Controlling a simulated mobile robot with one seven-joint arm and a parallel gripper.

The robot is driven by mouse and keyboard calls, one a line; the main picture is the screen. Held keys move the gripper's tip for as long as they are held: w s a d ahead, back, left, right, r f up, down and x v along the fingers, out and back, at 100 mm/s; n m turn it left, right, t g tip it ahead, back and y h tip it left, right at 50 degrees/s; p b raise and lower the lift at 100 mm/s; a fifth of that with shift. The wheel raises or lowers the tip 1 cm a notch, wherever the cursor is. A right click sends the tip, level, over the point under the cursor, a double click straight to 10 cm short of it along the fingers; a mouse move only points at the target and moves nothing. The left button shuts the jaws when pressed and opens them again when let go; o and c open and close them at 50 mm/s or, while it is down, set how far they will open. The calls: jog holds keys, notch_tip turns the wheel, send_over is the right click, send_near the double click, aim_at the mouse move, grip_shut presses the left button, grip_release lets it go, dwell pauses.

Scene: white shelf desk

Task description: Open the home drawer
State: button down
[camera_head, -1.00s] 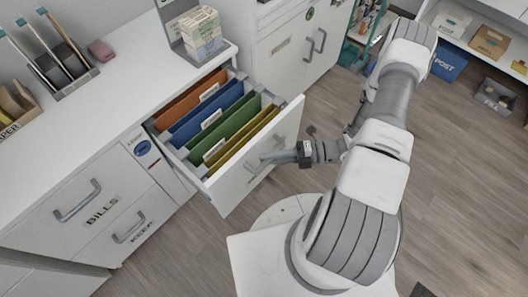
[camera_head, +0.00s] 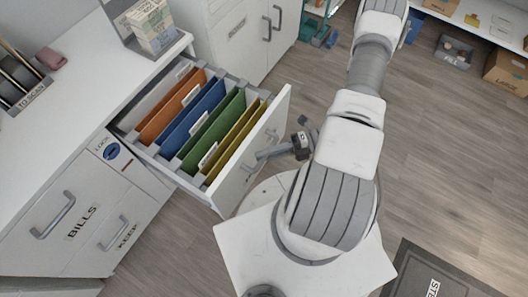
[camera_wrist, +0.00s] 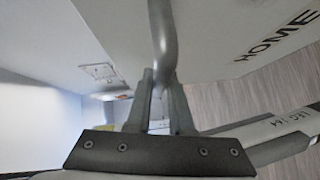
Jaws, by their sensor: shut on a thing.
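The home drawer (camera_head: 233,192) stands well open, pulled out from the white desk. Its front is white, and the word HOME (camera_wrist: 277,34) shows on it in the wrist view. Its grey bar handle (camera_wrist: 163,42) runs down between my fingertips in the wrist view. My gripper (camera_wrist: 160,76) is shut on this handle; in the head view my gripper (camera_head: 260,155) is at the outer side of the drawer front. Orange, blue, green and yellow folders with white tabs hang inside, with a pale one behind them. The handle is partly hidden by my gripper in the head view.
The bills drawer (camera_head: 53,222) and keep drawer (camera_head: 118,236) are shut at left. A white cabinet (camera_head: 236,42) stands behind the open drawer. A dark mat (camera_head: 440,275) lies at lower right. Wooden floor (camera_head: 440,150) to the right is clear.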

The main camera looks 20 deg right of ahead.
jog(key=c, duration=0.8)
grip_release()
jog(key=shift+d, duration=0.1)
jog(key=v, duration=1.7)
jog(key=shift+s+d, duration=0.1)
jog(key=shift+d, duration=0.05)
